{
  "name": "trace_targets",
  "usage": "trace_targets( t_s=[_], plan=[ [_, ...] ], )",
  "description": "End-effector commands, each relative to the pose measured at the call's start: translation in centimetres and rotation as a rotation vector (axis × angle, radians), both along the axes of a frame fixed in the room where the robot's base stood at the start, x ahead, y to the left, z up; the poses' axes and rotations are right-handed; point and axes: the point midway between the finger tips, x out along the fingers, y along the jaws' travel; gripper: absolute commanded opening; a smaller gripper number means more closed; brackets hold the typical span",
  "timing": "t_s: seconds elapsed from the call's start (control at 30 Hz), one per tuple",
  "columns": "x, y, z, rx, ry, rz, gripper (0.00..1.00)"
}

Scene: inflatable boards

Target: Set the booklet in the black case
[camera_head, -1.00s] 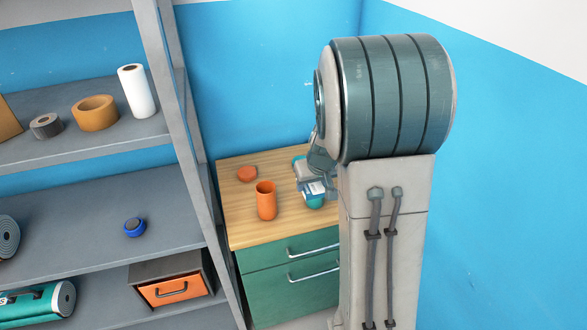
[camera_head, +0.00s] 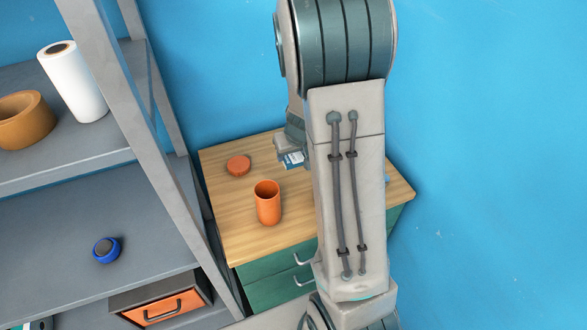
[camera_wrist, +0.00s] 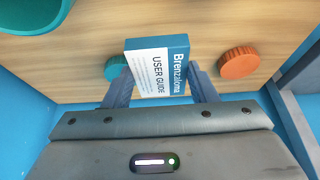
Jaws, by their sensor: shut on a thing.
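The booklet (camera_wrist: 157,68) is white and blue with "USER GUIDE" on its cover. My gripper (camera_wrist: 158,76) is shut on it, with a finger at each side, and holds it over the wooden cabinet top. In the head view a small part of the booklet (camera_head: 293,160) shows beside my arm, which hides most of my gripper. I see no clear black case; a dark grey box with an orange front (camera_head: 160,303) stands on a lower shelf.
On the wooden top (camera_head: 232,215) stand an open orange canister (camera_head: 267,203) and an orange lid (camera_head: 238,165). The wrist view shows a teal container (camera_wrist: 35,12) and teal lid (camera_wrist: 117,68). The grey shelf post (camera_head: 150,130) stands close left. Blue tape (camera_head: 106,250) lies on a shelf.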

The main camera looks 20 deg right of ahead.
Motion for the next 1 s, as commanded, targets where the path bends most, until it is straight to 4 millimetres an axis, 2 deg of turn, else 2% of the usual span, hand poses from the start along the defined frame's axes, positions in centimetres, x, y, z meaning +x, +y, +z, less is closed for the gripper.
trace_targets(
  t_s=[0.03, 0.23, 0.43, 0.9, 0.93, 1.0],
  plan=[
    [-0.1, -0.1, -1.3, 0.002, 0.003, -0.004, 0.29],
    [0.0, -0.1, -3.2, 0.001, 0.000, -0.002, 0.29],
    [0.0, -0.1, -6.1, 0.000, 0.000, -0.002, 0.29],
    [0.0, 0.0, -6.9, -0.001, -0.001, 0.001, 0.29],
    [0.0, 0.0, -6.8, -0.001, -0.001, 0.000, 0.57],
    [0.0, 0.0, -6.7, -0.001, -0.001, 0.000, 0.74]
  ],
)
